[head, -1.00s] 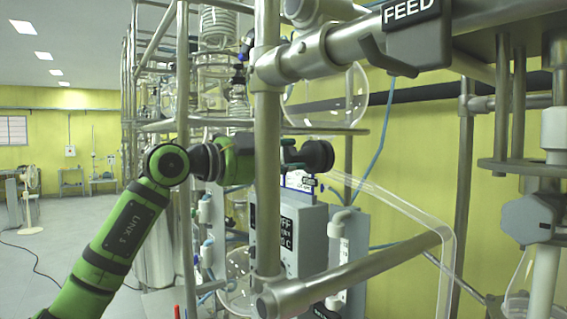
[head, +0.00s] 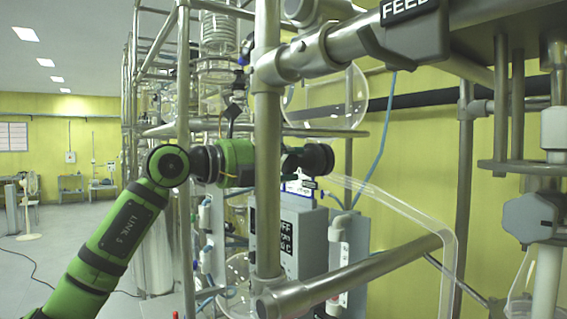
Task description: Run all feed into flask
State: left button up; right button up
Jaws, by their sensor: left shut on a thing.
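The label reading FEED (head: 404,10) is at the top right on a dark bracket, partly cut off by the frame. A round glass flask (head: 326,97) sits behind the steel frame, above my left arm. Another round glass vessel (head: 238,285) shows low behind the frame, partly hidden. My left gripper (head: 310,160) reaches behind the upright steel post, beside the grey control box. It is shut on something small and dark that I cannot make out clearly. A clear bent tube (head: 400,205) runs from near it to the right and down. My right gripper is not in view.
The upright steel post (head: 267,200) stands in front of my left arm. A grey box with an OFF label (head: 287,236) is behind it. A lower steel bar (head: 355,272) crosses below. A grey valve body (head: 535,218) is at right. Open floor lies at left.

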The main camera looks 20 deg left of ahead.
pick_arm(q)
jog(key=m, duration=0.4)
jog(key=shift+m, duration=0.3)
jog(key=m, duration=0.5)
jog(key=shift+r, duration=0.1)
jog(key=m, duration=0.5)
jog(key=shift+m+p, duration=0.3)
jog(key=shift+m, duration=0.1)
jog(key=m, duration=0.5)
jog(key=shift+m, duration=0.3)
jog(key=m+p, duration=0.1)
jog(key=m, duration=0.9)
jog(key=shift+m, duration=0.4)
jog(key=m+p, duration=0.1)
jog(key=m, duration=0.9)
jog(key=shift+p, duration=0.4)
